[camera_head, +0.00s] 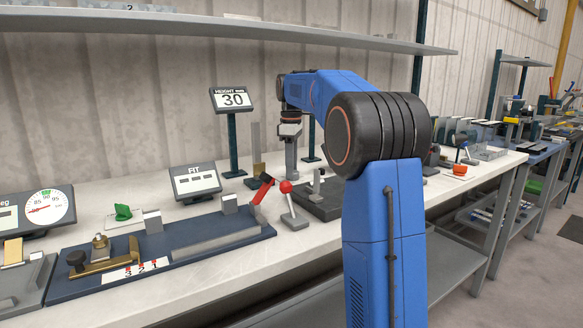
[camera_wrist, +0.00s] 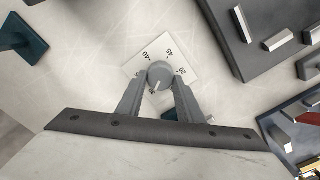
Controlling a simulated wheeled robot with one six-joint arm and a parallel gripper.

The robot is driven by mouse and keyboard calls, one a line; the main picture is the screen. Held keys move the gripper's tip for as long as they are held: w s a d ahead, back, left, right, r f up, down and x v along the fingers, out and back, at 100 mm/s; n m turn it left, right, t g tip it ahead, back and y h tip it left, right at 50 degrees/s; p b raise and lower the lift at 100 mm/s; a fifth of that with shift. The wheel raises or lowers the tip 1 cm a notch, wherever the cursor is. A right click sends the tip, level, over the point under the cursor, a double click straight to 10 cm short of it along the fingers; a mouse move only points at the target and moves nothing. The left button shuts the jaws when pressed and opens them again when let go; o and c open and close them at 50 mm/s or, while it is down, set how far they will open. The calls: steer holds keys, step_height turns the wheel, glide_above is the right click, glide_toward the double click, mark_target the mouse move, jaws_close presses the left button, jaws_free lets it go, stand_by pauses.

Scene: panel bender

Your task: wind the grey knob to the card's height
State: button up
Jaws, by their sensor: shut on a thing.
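The grey knob (camera_wrist: 160,73) is round and sits between the two fingers of my gripper (camera_wrist: 159,82) in the wrist view. The gripper is shut on it. A white dial plate (camera_wrist: 137,65) with printed numbers shows around the knob; 40, 45 and 20 are readable, others are partly covered. A pale mark on the knob points toward the bottom of the picture, slightly left. In the head view a sign (camera_head: 232,99) on a dark post reads HEIGHT mm 30. My gripper (camera_head: 291,168) points down at the bench there; the knob cannot be made out.
A FIT display (camera_head: 195,181) showing dashes stands left of the gripper. A blue-grey fixture board (camera_head: 210,243) with a red handle lies in front. A shelf (camera_head: 230,27) runs above.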

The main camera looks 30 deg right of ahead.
steer(key=o, duration=1.1)
steer(key=shift+c, duration=0.2)
step_height(320, 180, up, 18)
steer(key=shift+f, duration=0.25)
